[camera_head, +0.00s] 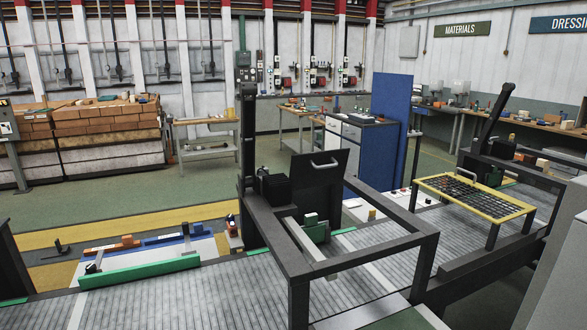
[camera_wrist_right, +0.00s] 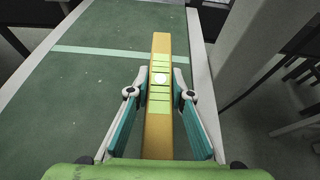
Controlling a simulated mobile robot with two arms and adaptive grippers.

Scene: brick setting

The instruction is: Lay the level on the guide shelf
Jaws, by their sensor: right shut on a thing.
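The level (camera_wrist_right: 158,136) is a long yellow-orange bar with pale green marked panels and a round white spot near its middle. It points away from the camera in the right wrist view. My right gripper (camera_wrist_right: 160,88) is shut on the level, with one finger on each side. The level is over a green surface; I cannot tell the height of the gap. In the head view a long green ledge (camera_head: 140,270) lies at the lower left, possibly the guide shelf; I cannot tell for sure. Neither gripper shows in the head view.
The green surface (camera_wrist_right: 100,95) has a pale stripe and whitish edges, and looks clear around the level. In the head view a dark frame (camera_head: 345,260) stands over the grey roller conveyor (camera_head: 180,300). A yellow-rimmed grid tray (camera_head: 475,200) stands at the right.

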